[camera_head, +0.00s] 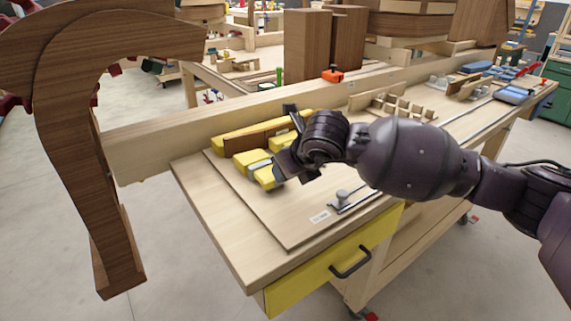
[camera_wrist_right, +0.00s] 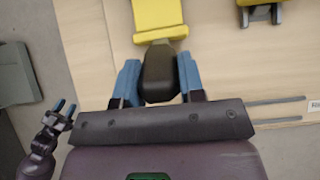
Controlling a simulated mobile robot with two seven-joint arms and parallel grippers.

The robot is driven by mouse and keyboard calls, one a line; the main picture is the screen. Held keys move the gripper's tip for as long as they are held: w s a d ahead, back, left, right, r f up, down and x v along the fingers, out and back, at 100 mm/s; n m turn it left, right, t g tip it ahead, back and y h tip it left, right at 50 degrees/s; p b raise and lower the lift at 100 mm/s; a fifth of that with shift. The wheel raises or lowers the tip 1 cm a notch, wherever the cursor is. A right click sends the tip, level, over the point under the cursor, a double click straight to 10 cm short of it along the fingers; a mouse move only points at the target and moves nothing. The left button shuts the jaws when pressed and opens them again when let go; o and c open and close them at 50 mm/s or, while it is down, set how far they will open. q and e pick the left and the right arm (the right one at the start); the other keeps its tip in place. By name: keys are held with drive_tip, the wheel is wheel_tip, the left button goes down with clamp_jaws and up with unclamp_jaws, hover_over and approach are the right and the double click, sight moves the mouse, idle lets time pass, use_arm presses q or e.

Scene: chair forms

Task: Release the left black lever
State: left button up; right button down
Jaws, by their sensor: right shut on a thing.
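A black lever (camera_wrist_right: 160,74) sits at the end of a yellow clamp (camera_wrist_right: 160,18) in the right wrist view. My right gripper (camera_wrist_right: 159,80) has its blue fingers on both sides of this lever and is shut on it. In the head view the right gripper (camera_head: 287,158) is over the yellow clamp parts (camera_head: 252,160) and hides the lever. A second black lever (camera_wrist_right: 262,14) shows at the upper right of the wrist view, apart from the gripper. My left gripper (camera_wrist_right: 64,106) shows small at the left of the wrist view, open and empty.
A curved brown wooden form (camera_head: 72,150) stands at the left. The clamps lie on a wooden board on the workbench (camera_head: 215,220), beside a long beam (camera_head: 150,145). A metal toggle clamp (camera_head: 345,196) is near the front edge, above a yellow drawer (camera_head: 320,275).

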drive_tip(key=shift+s+d+f, duration=0.1)
drive_tip(key=shift+s+f, duration=0.1)
drive_tip(key=shift+f, duration=0.2)
drive_tip(key=c, duration=0.7)
unclamp_jaws()
drive_tip(key=shift+r, duration=0.2)
drive_tip(key=shift+r, duration=0.2)
drive_tip(key=p+v, duration=0.1)
drive_tip(key=v, duration=0.9)
drive_tip(key=shift+s+d+r, duration=0.1)
drive_tip(key=shift+r, duration=0.05)
drive_tip(key=shift+c, duration=0.4)
